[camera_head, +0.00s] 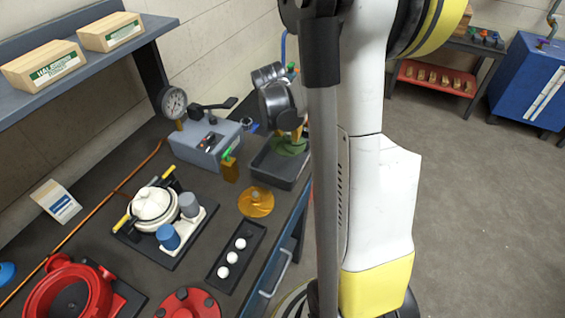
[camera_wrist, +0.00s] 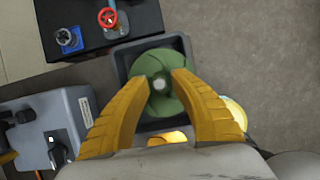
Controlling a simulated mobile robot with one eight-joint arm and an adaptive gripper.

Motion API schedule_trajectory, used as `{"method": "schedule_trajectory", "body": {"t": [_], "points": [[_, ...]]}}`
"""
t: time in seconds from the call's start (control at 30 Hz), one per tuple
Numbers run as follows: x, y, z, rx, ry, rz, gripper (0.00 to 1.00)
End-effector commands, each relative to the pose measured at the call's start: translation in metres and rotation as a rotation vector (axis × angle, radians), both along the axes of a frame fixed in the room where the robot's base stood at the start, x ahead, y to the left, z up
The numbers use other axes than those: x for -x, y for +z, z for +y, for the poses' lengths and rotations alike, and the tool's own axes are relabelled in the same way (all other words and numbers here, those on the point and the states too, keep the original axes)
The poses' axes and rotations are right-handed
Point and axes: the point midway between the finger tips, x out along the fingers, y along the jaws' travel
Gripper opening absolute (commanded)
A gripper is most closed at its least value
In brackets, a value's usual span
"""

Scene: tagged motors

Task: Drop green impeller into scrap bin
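The green impeller (camera_wrist: 160,68) is a round finned disc with a pale hub, seen from above in the wrist view. In the head view the impeller (camera_head: 290,146) shows at about the rim of a dark grey bin (camera_head: 268,170). The bin (camera_wrist: 120,68) frames the impeller in the wrist view; I take it as the scrap bin. My gripper (camera_wrist: 164,77) has its yellow fingertips close together on either side of the hub, apparently shut on it. In the head view my gripper (camera_head: 296,132) points down over the bin. Contact at the hub is partly hidden by the fingers.
A grey box with a gauge (camera_head: 205,145) stands left of the bin. An orange impeller (camera_head: 256,202) lies in front of it on the bench. A black tray with white balls (camera_head: 235,258) is nearer. Open floor (camera_head: 480,210) lies to the right.

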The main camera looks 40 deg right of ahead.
Motion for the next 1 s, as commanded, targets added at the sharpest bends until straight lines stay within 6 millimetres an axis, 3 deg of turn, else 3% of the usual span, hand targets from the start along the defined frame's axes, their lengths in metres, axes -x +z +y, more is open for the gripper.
{"method": "schedule_trajectory", "body": {"t": [0.33,0.47,0.8,1.0], "points": [[0.000,0.001,0.001,-0.001,0.000,0.000,0.41],[0.002,0.010,0.004,-0.001,0.001,0.001,0.41],[0.012,0.077,0.031,-0.001,0.001,0.001,0.41],[0.015,0.104,0.041,0.000,0.001,-0.001,0.41]]}}
